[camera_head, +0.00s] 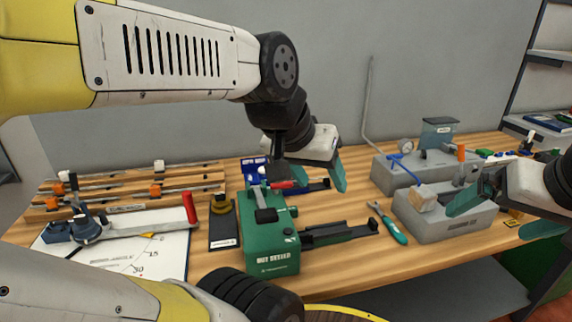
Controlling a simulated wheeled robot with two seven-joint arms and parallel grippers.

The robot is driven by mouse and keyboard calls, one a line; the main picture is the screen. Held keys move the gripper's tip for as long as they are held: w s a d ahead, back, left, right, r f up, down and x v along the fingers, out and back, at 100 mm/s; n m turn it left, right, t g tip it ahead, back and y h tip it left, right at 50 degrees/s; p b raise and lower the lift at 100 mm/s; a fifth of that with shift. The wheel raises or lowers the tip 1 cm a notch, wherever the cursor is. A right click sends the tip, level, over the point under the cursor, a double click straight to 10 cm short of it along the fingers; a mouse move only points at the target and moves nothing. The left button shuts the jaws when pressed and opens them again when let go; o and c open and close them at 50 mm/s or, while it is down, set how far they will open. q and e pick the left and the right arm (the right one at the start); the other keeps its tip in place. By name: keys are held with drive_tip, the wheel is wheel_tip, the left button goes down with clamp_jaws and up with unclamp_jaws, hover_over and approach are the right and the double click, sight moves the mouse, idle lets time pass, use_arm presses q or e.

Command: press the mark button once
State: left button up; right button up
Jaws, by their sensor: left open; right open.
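I cannot tell which of these is the mark button. My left gripper (318,172) is open above and behind the green box, its teal fingers apart from it; one finger is mostly hidden. My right gripper (492,218) is open at the right, beside the grey block fixture (447,224).
A board with a red-handled lever (190,207) and angle scale lies left. Wooden rails (128,190) stand behind it. A black slide (340,233) extends right of the green box. A teal-handled wrench (390,225) lies nearby. A grey unit with a gauge (405,146) stands behind.

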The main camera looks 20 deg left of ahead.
use_arm(q)
clamp_jaws()
idle(1.6)
